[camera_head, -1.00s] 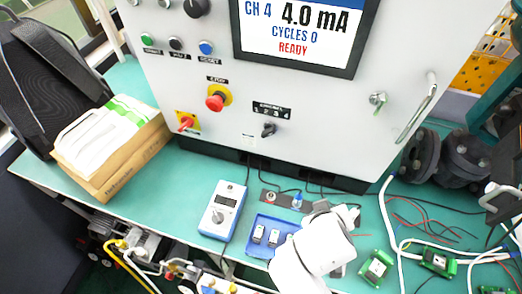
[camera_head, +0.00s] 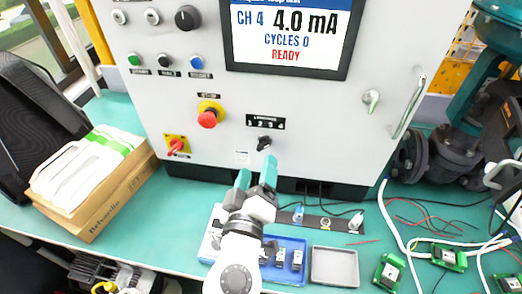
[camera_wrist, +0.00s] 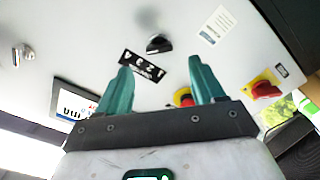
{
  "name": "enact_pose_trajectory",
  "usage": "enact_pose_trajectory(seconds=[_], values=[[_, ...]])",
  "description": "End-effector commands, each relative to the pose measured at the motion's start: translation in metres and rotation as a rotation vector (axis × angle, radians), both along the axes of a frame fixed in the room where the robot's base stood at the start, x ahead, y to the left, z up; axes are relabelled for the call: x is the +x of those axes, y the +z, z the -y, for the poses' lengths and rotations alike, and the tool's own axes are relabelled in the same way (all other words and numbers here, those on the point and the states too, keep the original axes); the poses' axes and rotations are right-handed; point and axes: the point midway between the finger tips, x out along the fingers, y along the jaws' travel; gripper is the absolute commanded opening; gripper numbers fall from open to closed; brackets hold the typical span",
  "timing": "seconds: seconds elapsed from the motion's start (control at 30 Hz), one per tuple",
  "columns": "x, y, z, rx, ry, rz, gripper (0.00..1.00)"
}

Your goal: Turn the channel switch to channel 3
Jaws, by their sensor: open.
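The channel switch (camera_head: 264,143) is a small black knob on the white cabinet front, just below a black label (camera_head: 265,122) with channel numbers. The screen (camera_head: 290,35) reads CH 4, 4.0 mA, CYCLES 0, READY. My gripper (camera_head: 257,175) has teal fingers, open and empty, just below the switch in the head view. In the wrist view the switch (camera_wrist: 158,44) lies beyond and between the fingertips of my gripper (camera_wrist: 162,75), with its label (camera_wrist: 142,66) beside it. The fingers look apart from the switch.
A red emergency button (camera_head: 208,117) and a red rotary switch (camera_head: 176,146) are left of the channel switch. A door handle (camera_head: 409,105) sticks out at the right. A blue tray (camera_head: 295,272), a grey tray (camera_head: 334,266) and green terminal boards (camera_head: 389,271) lie on the bench.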

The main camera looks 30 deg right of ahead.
Motion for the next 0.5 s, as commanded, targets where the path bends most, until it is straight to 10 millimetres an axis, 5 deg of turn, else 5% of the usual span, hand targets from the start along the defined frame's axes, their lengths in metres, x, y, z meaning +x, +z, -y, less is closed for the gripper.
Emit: enact_pose_trajectory(seconds=[0.2, 0.5], values=[[0.030, 0.003, 0.023, -0.002, -0.003, 0.001, 0.68], [0.046, 0.000, 0.033, 0.000, 0.000, -0.002, 0.68]])
